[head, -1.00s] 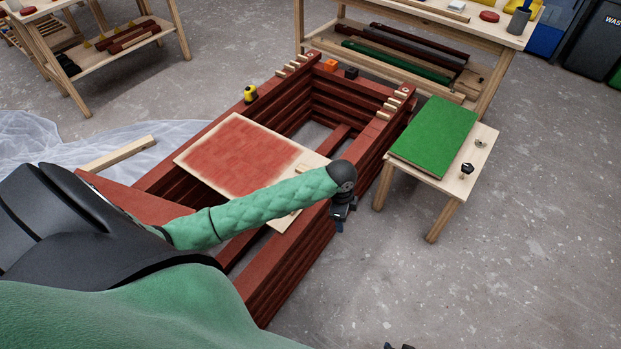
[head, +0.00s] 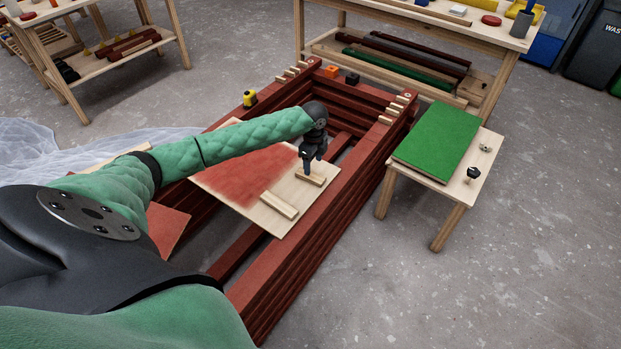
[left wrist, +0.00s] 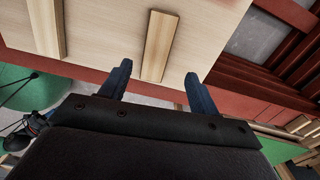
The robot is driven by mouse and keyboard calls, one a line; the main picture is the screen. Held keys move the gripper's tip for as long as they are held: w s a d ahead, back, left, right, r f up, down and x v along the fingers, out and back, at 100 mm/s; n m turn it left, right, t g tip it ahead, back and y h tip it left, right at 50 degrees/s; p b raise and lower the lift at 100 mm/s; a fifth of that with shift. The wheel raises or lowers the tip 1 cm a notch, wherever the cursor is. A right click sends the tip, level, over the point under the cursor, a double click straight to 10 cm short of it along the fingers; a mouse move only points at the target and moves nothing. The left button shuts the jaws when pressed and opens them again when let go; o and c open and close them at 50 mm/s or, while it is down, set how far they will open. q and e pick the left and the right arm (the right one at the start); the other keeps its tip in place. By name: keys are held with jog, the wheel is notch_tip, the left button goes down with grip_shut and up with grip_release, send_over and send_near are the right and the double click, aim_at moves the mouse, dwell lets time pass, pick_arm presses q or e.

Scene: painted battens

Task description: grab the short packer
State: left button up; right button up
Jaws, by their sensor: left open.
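The short packer (head: 311,178) is a small pale wooden strip lying on the board with the red painted patch (head: 245,176). My left gripper (head: 307,170) points down just over it, near the board's right side. In the left wrist view my left gripper (left wrist: 157,72) is open and the short packer (left wrist: 160,40) lies ahead, its near end between the two fingertips. I cannot tell whether the fingers touch it. A longer packer (head: 279,205) lies on the board nearer to me, and also shows at the left in the left wrist view (left wrist: 46,24). My right gripper is not in view.
The board lies across a red batten frame (head: 330,225) with open gaps. Several pale strips, a yellow item (head: 249,98) and an orange block (head: 331,72) sit on its rim.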

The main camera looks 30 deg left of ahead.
aim_at(313, 177)
pick_arm(q)
jog(key=shift+s+d+f, duration=0.15)
jog(key=shift+s+f, duration=0.05)
jog(key=shift+f, duration=1.15)
jog(key=shift+s+d+f, duration=0.15)
jog(key=shift+f, duration=1.2)
jog(key=shift+c, duration=0.2)
jog(key=c, duration=1)
